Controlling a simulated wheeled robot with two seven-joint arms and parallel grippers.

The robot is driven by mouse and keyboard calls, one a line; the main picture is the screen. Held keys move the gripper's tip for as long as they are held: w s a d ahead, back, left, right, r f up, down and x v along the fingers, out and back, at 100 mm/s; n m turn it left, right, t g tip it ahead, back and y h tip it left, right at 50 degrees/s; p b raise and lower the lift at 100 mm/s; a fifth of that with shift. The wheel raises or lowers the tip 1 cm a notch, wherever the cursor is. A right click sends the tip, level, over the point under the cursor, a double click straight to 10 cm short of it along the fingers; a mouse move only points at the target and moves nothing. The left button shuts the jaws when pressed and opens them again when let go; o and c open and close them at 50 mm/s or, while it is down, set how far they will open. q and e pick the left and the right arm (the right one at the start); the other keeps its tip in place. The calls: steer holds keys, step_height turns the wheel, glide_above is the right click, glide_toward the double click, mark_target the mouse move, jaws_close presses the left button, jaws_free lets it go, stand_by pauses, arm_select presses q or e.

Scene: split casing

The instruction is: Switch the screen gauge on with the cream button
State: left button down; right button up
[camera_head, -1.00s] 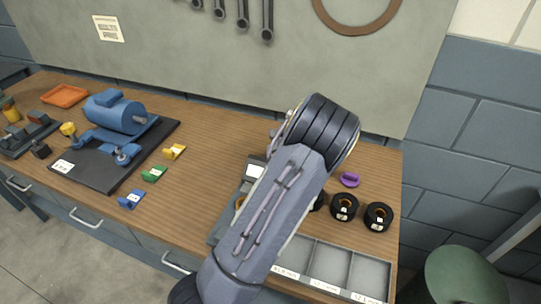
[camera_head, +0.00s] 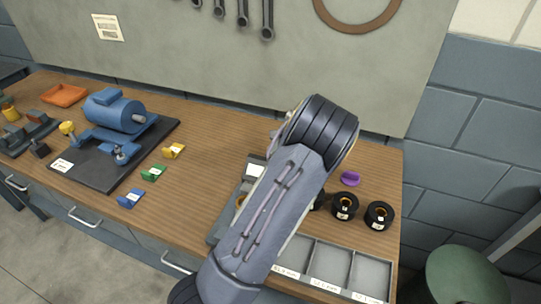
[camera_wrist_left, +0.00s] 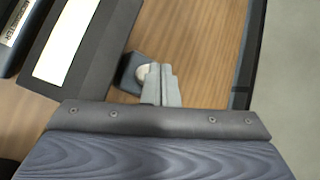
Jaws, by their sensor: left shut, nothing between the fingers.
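The cream button (camera_wrist_left: 143,74) shows in the left wrist view as a pale round face on a small dark block (camera_wrist_left: 128,75). My left gripper (camera_wrist_left: 162,82) is shut and empty. Its fingertips overlap the right side of the button in this view; I cannot tell whether they touch it. A dark casing with a blank pale panel (camera_wrist_left: 68,40), perhaps the screen gauge, lies just left of the block. In the head view my arm hides the gripper and the button. My right gripper is not in view.
A dark item labelled as a micrometer (camera_wrist_left: 14,25) is at the wrist view's left edge. In the head view, black rings (camera_head: 379,215), a purple piece (camera_head: 350,178) and a grey compartment tray (camera_head: 330,264) lie right of my arm. A blue motor (camera_head: 115,110) stands left.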

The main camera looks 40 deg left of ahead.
arm_select(q)
steer(key=shift+f, duration=0.35)
stand_by(0.7)
steer(key=shift+r, duration=0.1)
steer(key=shift+r+p, duration=0.35)
steer(key=shift+r, duration=0.4)
step_height(320, 180, up, 6)
steer(key=p, duration=0.4)
steer(key=shift+s, duration=0.1)
stand_by(0.5)
